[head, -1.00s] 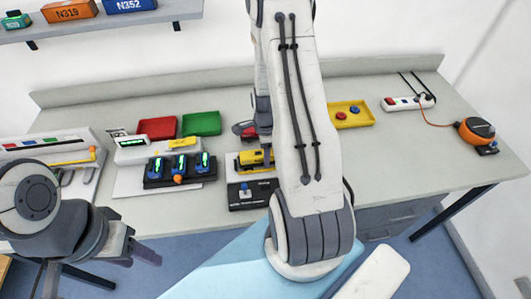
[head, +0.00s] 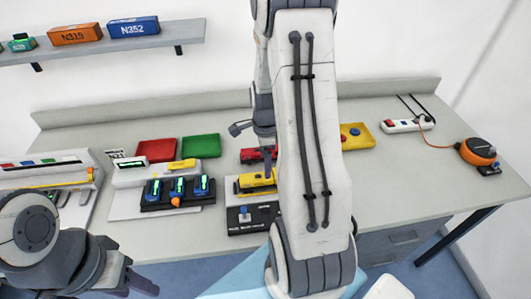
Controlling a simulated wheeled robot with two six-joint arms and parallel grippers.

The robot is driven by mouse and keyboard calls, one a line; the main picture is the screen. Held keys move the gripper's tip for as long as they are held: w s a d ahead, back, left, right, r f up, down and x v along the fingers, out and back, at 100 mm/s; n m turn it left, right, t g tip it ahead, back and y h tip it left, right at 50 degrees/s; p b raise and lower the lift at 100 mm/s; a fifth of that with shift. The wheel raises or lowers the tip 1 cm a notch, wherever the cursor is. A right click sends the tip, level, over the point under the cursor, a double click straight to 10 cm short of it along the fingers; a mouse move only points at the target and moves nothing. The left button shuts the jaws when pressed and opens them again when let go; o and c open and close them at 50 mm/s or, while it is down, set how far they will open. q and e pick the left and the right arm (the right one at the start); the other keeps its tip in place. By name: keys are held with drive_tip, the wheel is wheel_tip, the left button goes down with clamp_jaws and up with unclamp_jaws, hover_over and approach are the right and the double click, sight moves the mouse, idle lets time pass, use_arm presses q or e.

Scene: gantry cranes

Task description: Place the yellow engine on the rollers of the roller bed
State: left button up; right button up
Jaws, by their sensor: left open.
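The yellow engine (head: 257,181) lies on a small light base near the middle of the table, its right end close to my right arm's outline. My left gripper (head: 134,282) is at the lower left, open and empty, away from the engine. My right gripper (head: 254,133) appears beyond the engine in the picture, partly hidden by its own arm; its jaw gap is too small to judge. I cannot clearly make out the rollers of the roller bed.
A red block (head: 252,155) lies behind the engine. A black control box (head: 247,218) stands in front. Left are a black rack (head: 177,194) with lit blue units and red (head: 155,151) and green (head: 201,146) trays. A yellow tray (head: 356,137) and orange device (head: 478,151) stand right.

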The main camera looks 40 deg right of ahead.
drive_tip(key=shift+r, duration=2.2)
drive_tip(key=s+a+r+n, duration=0.1)
drive_tip(key=a+r+n, duration=0.2)
drive_tip(key=a+n, duration=0.55)
drive_tip(key=s+a+r+n, duration=0.1)
drive_tip(key=a+r+n, duration=0.2)
drive_tip(key=a+n, duration=0.55)
drive_tip(key=s+a+r+n+y, duration=0.1)
drive_tip(key=s+a+r+n, duration=0.1)
drive_tip(key=s+a+n, duration=1.2)
drive_tip(key=shift+s+r+n, duration=0.15)
drive_tip(key=shift+r+n, duration=0.2)
drive_tip(key=shift+n, duration=0.05)
